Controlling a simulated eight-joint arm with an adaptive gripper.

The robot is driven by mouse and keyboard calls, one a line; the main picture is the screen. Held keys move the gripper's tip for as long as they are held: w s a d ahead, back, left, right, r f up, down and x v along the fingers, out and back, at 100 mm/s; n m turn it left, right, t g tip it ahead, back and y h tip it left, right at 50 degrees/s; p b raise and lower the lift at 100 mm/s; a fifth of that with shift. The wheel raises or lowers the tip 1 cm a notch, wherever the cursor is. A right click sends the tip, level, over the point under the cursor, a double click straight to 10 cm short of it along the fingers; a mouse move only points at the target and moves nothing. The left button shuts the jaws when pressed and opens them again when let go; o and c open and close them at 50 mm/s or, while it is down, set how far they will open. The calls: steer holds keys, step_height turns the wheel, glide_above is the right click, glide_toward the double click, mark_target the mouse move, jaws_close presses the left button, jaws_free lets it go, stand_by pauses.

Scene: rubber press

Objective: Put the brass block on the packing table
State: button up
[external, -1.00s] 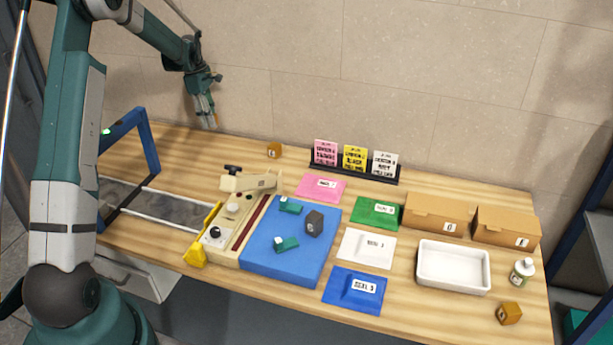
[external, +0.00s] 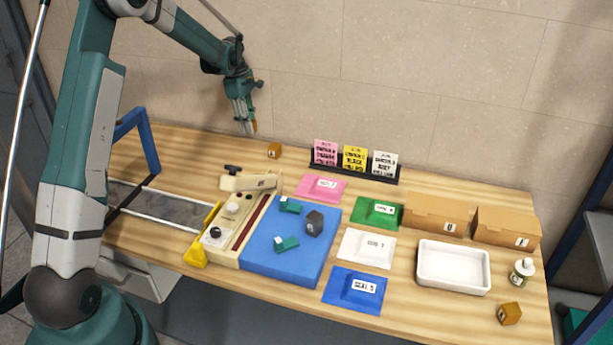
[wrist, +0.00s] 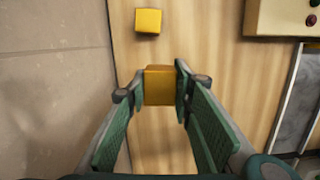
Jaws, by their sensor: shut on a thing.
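My gripper (wrist: 158,88) is shut on a brass-coloured block (wrist: 160,86), held between its fingertips in the wrist view. In the external view my gripper (external: 248,128) is above the back left of the wooden table (external: 180,165), near the wall; the held block is hard to make out there. A second brass-coloured block (external: 274,150) sits on the table just right of my gripper, and it also shows apart from the fingers in the wrist view (wrist: 149,20). A third (external: 509,313) sits at the front right. No label shows which surface is the packing table.
The press (external: 225,230) stands right of a metal-railed track. A blue mat (external: 265,262) holds a dark block and green pieces. Several coloured packets, two cardboard boxes (external: 435,213), a white tray (external: 428,283) and a bottle (external: 522,271) fill the right. A card rack stands behind.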

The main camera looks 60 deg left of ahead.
steer(key=w+d+m, duration=0.2)
steer(key=w+d, duration=0.5)
steer(key=d, duration=0.7)
steer(key=w+d+m+b, duration=0.15)
steer(key=w+d, duration=0.45)
steer(key=d, duration=0.8)
steer(key=w+d+m, duration=0.3)
steer(key=w+d, duration=0.4)
steer(key=d, duration=0.7)
steer(key=s+d+m+g, duration=0.1)
steer(key=s+d+m, duration=0.1)
steer(key=d, duration=2)
steer(key=s+d+m+g+b, duration=0.1)
steer(key=s+d+m, duration=0.2)
steer(key=d, duration=1.9)
steer(key=shift+m, duration=0.75)
steer(key=shift+s+r, duration=0.1)
steer(key=shift+f, duration=3.15)
steer(key=shift+f, duration=0.1)
steer(key=shift+f, duration=1.75)
